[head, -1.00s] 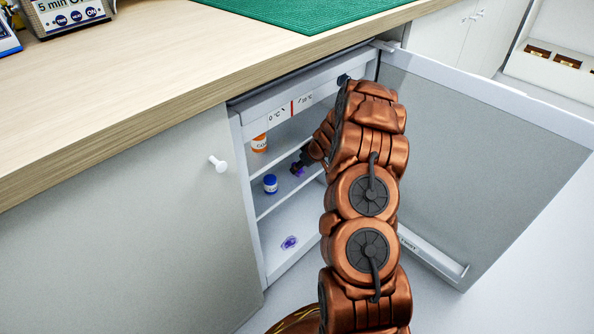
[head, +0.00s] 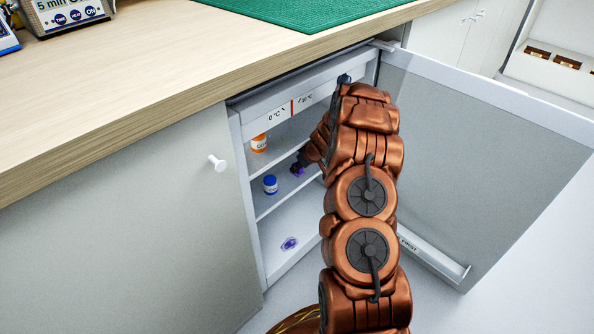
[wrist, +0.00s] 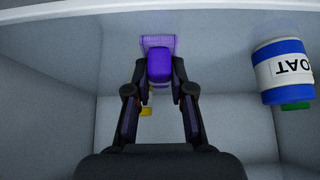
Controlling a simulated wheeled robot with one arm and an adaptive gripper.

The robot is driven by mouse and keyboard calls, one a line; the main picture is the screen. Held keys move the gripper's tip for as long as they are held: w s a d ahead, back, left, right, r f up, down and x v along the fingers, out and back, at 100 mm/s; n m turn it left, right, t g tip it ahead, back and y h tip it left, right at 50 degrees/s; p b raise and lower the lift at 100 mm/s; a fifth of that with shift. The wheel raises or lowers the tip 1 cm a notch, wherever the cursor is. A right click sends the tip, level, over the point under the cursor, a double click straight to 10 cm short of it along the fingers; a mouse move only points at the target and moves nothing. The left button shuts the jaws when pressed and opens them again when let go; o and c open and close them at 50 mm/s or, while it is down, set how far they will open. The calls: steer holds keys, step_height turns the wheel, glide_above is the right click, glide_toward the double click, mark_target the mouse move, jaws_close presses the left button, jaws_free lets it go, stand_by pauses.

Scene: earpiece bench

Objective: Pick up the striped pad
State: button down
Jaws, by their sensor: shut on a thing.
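My gripper (head: 306,163) reaches into the open refrigerator (head: 247,190) at the level of its middle shelf. The wrist view shows my gripper (wrist: 160,92) shut on a small dark purple thing (wrist: 159,66). A paler, see-through purple part (wrist: 158,41) shows just beyond it. The purple thing is also at my fingertips in the head view (head: 297,170). I cannot make out stripes on it, so I cannot tell if it is the striped pad. Another small purple and white thing (head: 289,244) lies lower, on the refrigerator floor.
A blue and white jar (head: 270,184) stands left of my gripper; it is at right in the wrist view (wrist: 284,72). An orange-labelled jar (head: 259,143) is on the shelf above. The open door (head: 490,160) stands to the right. The worktop (head: 150,90) overhangs.

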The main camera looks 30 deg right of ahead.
steer(key=shift+r+p, duration=0.15)
steer(key=shift+p, duration=0.2)
steer(key=s+d+p, duration=0.2)
steer(key=s+d, duration=0.2)
steer(key=s, duration=1.3)
steer(key=shift+s, duration=0.25)
steer(key=c, duration=1.7)
jaws_free()
jaws_close()
